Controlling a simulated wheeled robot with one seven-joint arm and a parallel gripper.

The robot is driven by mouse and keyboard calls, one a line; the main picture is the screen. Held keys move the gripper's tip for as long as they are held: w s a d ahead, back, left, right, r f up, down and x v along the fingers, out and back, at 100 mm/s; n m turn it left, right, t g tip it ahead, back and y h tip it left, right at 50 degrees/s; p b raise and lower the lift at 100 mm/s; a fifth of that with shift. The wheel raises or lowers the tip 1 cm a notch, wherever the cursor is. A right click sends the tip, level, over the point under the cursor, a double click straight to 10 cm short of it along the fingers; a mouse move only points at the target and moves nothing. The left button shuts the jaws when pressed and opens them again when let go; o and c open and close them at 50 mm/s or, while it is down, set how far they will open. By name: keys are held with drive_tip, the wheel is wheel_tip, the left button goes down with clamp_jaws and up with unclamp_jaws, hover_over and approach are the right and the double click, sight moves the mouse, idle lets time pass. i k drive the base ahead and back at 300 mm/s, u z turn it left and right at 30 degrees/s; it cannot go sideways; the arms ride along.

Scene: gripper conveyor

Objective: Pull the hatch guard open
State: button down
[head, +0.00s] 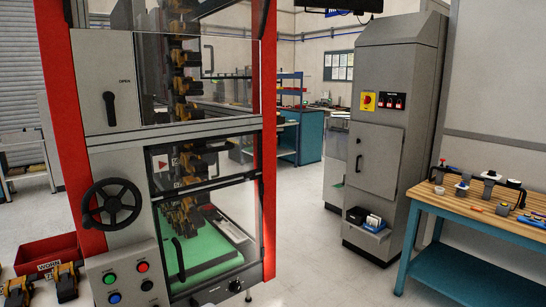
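The machine (118,155) stands at the left, with a grey body and red uprights. Its lower front has a clear panel (215,225) with a dark frame and a black bar handle (179,259) near its left edge; this looks like the hatch guard, and it appears closed. Behind it are a green belt (198,250) and a column of dark and yellow grippers (185,85). My gripper is not in view.
A black handwheel (112,204), a lever marked OPEN (109,108) and coloured push buttons (127,280) are on the machine's left face. A red bin (45,252) is at the lower left. A grey cabinet (388,120) and wooden-topped bench (480,213) stand right. Floor between is clear.

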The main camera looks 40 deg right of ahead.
sight(228, 146)
drive_tip(key=z, duration=0.15)
drive_tip(key=k, duration=1.25)
drive_tip(key=z, duration=0.2)
drive_tip(key=i, duration=1.75)
drive_tip(key=u, duration=0.8)
